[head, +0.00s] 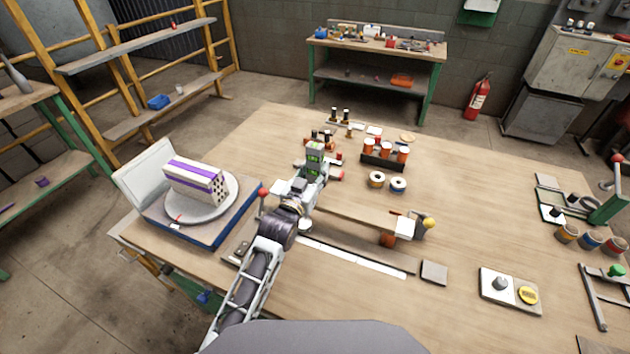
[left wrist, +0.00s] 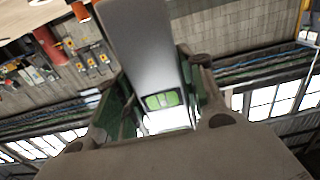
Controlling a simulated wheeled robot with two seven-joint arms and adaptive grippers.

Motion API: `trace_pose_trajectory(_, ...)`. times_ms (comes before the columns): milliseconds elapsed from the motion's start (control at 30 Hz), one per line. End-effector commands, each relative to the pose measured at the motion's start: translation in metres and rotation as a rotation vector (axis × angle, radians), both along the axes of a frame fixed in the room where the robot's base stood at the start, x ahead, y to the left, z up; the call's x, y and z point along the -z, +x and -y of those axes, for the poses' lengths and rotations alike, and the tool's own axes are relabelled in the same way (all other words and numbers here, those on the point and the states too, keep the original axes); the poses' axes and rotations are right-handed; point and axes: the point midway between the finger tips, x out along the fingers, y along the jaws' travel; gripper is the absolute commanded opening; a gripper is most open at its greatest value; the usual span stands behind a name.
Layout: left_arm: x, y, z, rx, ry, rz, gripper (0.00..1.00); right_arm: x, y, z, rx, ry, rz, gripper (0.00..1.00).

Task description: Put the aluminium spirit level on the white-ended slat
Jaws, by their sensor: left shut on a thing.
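My left gripper (head: 310,178) is above the middle of the table, shut on the aluminium spirit level (head: 314,158). The level shows as a short grey piece with green windows at the gripper's far side; the gripper hides part of it. In the left wrist view the level (left wrist: 145,45) is a silver bar with a green vial, running up the picture between the fingers (left wrist: 160,115). The white-ended slat (head: 360,214) lies raised above the table, its white end (head: 405,226) at the right; the gripper and arm cover its left part. My right gripper is not in view.
A hollow brick (head: 195,181) with a purple stripe sits on a round plate at the left. A yellow-knobbed clamp (head: 428,222) stands by the white end. A black rack of orange-topped pots (head: 384,158) and two rolls stand behind the slat.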

Motion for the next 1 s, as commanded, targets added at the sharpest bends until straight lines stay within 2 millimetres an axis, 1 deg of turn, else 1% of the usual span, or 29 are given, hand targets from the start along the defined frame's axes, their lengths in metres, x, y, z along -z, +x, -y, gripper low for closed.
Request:
trace_pose_trajectory(67, 0.000, 0.000, 0.000, 0.000, -0.001, 0.002, 0.08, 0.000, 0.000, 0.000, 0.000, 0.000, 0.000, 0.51)
trace_pose_trajectory(167, 0.005, 0.000, 0.000, 0.000, 0.000, 0.001, 0.08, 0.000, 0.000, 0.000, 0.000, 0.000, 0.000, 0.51)
trace_pose_trajectory(400, 0.030, 0.000, 0.000, 0.000, 0.000, 0.000, 0.08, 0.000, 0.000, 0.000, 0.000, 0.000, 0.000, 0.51)
trace_pose_trajectory(500, 0.036, 0.000, 0.000, 0.000, -0.001, 0.002, 0.08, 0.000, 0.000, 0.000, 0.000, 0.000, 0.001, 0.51)
trace_pose_trajectory(967, 0.039, 0.000, 0.000, 0.000, -0.001, 0.002, 0.08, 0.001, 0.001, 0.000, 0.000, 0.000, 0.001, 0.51)
trace_pose_trajectory(1000, 0.040, 0.000, 0.000, 0.000, 0.000, 0.000, 0.42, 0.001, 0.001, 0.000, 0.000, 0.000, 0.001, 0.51)
